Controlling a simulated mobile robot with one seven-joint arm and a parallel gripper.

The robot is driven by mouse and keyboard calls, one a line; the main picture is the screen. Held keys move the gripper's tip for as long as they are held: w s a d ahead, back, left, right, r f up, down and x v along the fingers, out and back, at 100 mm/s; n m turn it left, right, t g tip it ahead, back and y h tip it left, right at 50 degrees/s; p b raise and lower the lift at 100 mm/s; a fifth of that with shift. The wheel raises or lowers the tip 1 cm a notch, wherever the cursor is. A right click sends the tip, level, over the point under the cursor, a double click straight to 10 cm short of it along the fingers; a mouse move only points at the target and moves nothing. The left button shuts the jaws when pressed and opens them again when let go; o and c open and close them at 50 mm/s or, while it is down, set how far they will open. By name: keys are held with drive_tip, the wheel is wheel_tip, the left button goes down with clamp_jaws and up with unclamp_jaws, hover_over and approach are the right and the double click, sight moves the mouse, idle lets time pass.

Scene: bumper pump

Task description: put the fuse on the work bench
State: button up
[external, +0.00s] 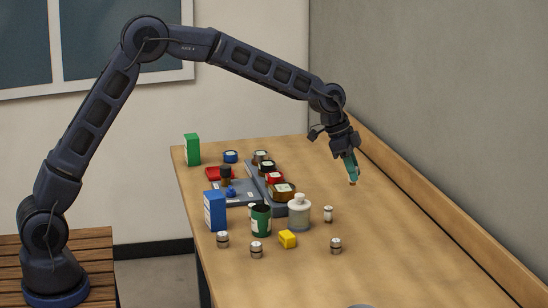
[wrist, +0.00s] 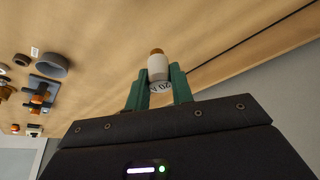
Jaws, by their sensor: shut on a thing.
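My gripper (wrist: 158,90) is shut on a fuse (wrist: 158,66), a small white cylinder with a copper-coloured end and a printed label. In the external view my gripper (external: 351,165) points down over the right far part of the work bench (external: 410,250). The fuse's tip (external: 353,183) shows just below the green fingers; the rest is hidden by them. The fuse appears held above the wooden top, but the exact gap is hard to tell. The bench top also shows in the wrist view (wrist: 110,35).
A wooden ledge runs along the wall. The right front is clear.

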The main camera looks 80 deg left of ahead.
drive_tip(key=s+d+m+g+h, duration=0.1)
drive_tip(key=s+d+m+g, duration=0.2)
drive_tip(key=s+d+m, duration=0.75)
drive_tip(key=s+d+m+g+h, duration=0.15)
drive_tip(key=s+d+m, duration=0.4)
drive_tip(key=s, duration=1.05)
drive_tip(key=shift+n+g+y, duration=0.25)
drive_tip(key=shift+n+g, duration=0.1)
drive_tip(key=shift+n, duration=0.35)
drive_tip(key=f, duration=0.5)
drive_tip(key=d+f, duration=0.1)
drive_tip(key=f, duration=0.4)
drive_tip(key=d+f, duration=0.1)
drive_tip(key=f, duration=0.4)
drive_tip(key=shift+w+f, duration=0.1)
drive_tip(key=shift+f, duration=2.3)
drive_tip(key=shift+f, duration=0.15)
drive_tip(key=o, duration=1)
